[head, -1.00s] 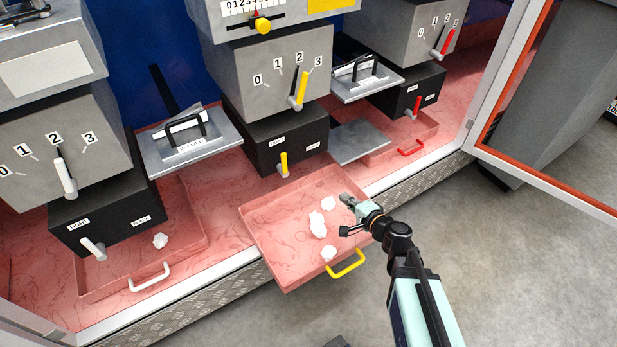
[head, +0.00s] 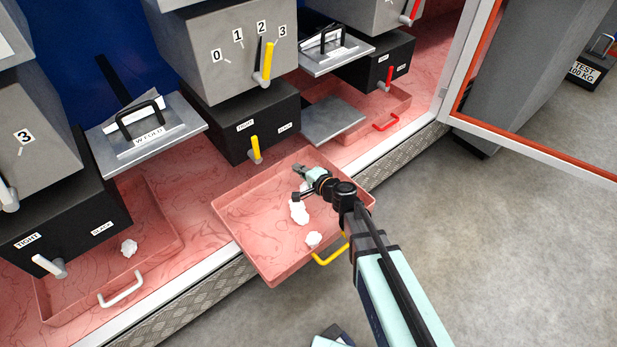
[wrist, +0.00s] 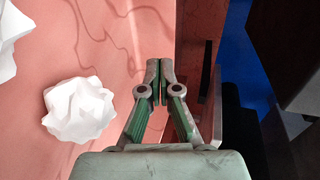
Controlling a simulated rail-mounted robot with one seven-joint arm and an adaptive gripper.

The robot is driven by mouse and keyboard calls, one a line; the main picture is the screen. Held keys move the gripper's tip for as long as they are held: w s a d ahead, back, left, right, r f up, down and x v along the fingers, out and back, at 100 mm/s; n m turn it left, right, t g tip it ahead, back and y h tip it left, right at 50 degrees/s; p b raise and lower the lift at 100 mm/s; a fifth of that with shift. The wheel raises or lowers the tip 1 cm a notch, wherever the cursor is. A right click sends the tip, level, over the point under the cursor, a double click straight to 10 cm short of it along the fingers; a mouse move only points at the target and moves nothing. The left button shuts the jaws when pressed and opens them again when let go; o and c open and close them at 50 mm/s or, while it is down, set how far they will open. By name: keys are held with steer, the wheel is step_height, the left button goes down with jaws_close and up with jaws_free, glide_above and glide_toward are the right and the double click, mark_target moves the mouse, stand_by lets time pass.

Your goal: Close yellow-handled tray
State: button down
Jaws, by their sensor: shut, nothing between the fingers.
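The yellow-handled tray (head: 245,200) is a shallow pink tray pulled out past the cabinet's front edge in the head view. Its yellow handle (head: 331,256) is on the near side, partly covered by my arm. White crumpled lumps (head: 299,211) lie in the tray, and one shows large in the wrist view (wrist: 79,110). My gripper (head: 298,168) is over the far right part of the tray, away from the handle. In the wrist view its fingers (wrist: 153,72) are together and empty, above the pink surface and beside a dark upright edge. I cannot tell whether they touch anything.
A white-handled tray (head: 120,290) is at left and a red-handled tray (head: 387,122) at right. A black box with a yellow lever (head: 255,150) stands behind the yellow-handled tray. An orange-edged door frame (head: 560,148) stands open at right.

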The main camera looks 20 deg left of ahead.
mark_target(287, 159)
steer(key=shift+w+a, duration=0.5)
steer(key=shift+a, duration=0.3)
steer(key=shift+w+a, duration=0.5)
steer(key=shift+a, duration=0.3)
steer(key=shift+a, duration=0.1)
